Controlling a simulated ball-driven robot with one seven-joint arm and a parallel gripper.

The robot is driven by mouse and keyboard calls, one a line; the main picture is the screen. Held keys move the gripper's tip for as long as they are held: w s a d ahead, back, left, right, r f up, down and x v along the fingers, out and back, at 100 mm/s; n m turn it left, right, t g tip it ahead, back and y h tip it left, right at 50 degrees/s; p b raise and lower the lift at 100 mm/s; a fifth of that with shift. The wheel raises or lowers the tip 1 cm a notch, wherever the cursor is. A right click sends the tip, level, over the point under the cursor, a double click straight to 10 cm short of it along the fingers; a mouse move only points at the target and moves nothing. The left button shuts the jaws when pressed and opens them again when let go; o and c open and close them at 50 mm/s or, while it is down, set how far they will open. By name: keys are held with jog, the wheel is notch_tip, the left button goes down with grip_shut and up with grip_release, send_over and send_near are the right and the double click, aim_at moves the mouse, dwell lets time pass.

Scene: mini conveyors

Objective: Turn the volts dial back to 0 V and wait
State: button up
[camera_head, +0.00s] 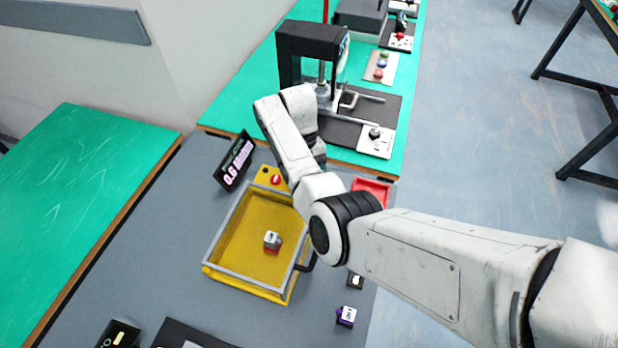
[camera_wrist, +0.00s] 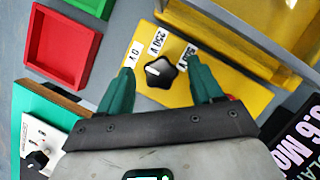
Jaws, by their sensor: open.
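The volts dial (camera_wrist: 160,73) is a black lobed knob on a yellow panel (camera_wrist: 236,70), with white labels for 0 V (camera_wrist: 133,52), 250 V (camera_wrist: 158,42) and a third, partly hidden one. Its white mark points left and slightly up, on the 0 V side; whether it lines up exactly is unclear. My gripper (camera_wrist: 160,66) is open, its green fingers on either side of the dial with visible gaps. In the head view my arm hides the dial and gripper; part of the yellow panel (camera_head: 264,177) shows with a red button.
A black sign (camera_head: 235,161) reading "0.6 Mohm" stands beside the panel. A yellow tray with a grey rim (camera_head: 228,279) holds a small grey and red block (camera_head: 272,239). A red tray (camera_wrist: 72,63) lies nearby. A black press (camera_head: 310,40) stands on the green table behind.

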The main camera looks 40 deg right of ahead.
jog(key=p+v, duration=0.2)
jog(key=v, duration=0.8)
jog(key=shift+r+p, duration=0.3)
jog(key=shift+r, duration=0.05)
jog(key=shift+w, duration=0.1)
